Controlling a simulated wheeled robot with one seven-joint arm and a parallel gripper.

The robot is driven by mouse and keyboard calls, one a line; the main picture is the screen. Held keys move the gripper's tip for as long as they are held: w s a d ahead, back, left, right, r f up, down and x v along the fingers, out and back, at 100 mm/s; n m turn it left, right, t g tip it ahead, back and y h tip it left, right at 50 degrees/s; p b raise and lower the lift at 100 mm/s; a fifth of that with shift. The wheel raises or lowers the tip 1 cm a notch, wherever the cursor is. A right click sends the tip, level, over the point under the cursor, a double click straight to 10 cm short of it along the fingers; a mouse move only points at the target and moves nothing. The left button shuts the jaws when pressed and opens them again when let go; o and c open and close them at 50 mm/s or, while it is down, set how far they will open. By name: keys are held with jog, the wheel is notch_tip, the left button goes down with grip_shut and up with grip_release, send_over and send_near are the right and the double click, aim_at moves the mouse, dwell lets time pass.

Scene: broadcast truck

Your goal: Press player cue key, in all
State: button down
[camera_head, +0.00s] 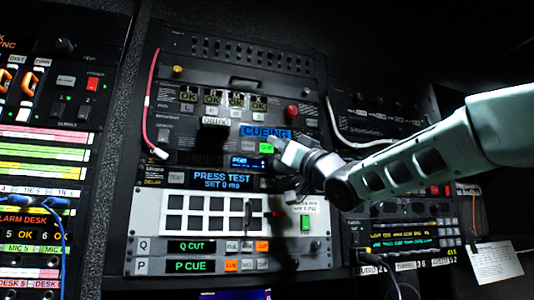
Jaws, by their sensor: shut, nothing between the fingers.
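My gripper (280,146) reaches in from the right in front of the rack, with its fingers together and nothing visible between them. Its tips are beside a small lit green key (266,148), just under a blue display reading CUEING (265,132). I cannot tell whether they touch the panel. Lower down, a row with a green P CUE display (189,266) has an orange-lit key (232,266) and grey keys to its right. Above it, the Q CUT display (190,247) has grey keys and an orange-lit key (262,246). Key lettering is too small to read.
A PRESS TEST display (222,180) and a white panel of dark keys (207,216) lie left of my arm. A red cable (150,105) hangs at the left, and a white cable (345,138) runs behind my arm. A paper note (495,262) is at lower right.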

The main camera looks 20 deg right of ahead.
jog(key=shift+s+b, duration=0.4)
jog(key=shift+s, duration=0.75)
